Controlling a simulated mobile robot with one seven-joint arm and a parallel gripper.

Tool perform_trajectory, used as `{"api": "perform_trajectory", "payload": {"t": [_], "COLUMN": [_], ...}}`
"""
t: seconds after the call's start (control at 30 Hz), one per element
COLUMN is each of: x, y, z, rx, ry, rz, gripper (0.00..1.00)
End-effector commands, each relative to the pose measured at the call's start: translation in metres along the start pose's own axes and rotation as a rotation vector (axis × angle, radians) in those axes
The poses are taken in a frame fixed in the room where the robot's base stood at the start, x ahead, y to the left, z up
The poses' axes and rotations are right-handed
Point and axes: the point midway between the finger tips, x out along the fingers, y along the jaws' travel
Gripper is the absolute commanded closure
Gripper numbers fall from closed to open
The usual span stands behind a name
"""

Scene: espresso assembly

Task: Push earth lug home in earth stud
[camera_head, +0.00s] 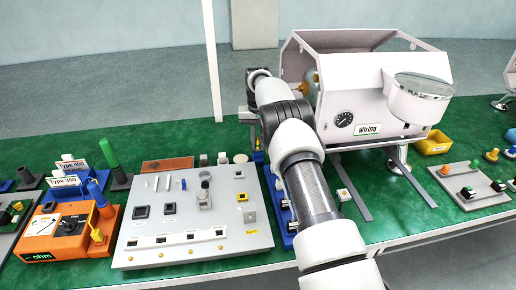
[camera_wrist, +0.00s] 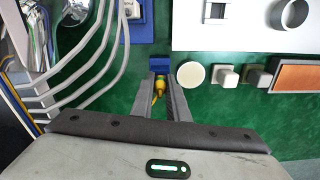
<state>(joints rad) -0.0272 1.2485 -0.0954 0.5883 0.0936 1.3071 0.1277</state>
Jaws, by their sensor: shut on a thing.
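My gripper (camera_wrist: 159,79) points down at the green bench, and its two dark fingers are closed around a small yellow piece, which I take to be the earth lug (camera_wrist: 160,87). A yellow wire seems to run from it toward my wrist between the fingers. Just beyond the fingertips sits a small blue block (camera_wrist: 161,67). I cannot tell whether the lug touches this block. I cannot make out the earth stud for certain. In the head view my arm hides most of this spot, behind the grey board.
Grey cables (camera_wrist: 95,70) hang left of my fingers. A round cream disc (camera_wrist: 191,75), small grey blocks and a brown plate (camera_wrist: 295,76) lie to the right. The grey parts board (camera_head: 150,250) stands in front. The white machine housing labelled Wiring (camera_head: 350,100) is right of my arm.

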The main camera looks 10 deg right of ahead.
Motion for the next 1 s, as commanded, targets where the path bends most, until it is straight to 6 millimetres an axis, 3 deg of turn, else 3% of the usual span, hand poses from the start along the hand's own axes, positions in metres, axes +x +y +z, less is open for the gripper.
{"api": "perform_trajectory", "payload": {"t": [1.0], "x": [-0.016], "y": [0.0], "z": [0.0], "rx": [0.0], "ry": [0.001], "rz": [0.0], "gripper": [1.0]}}
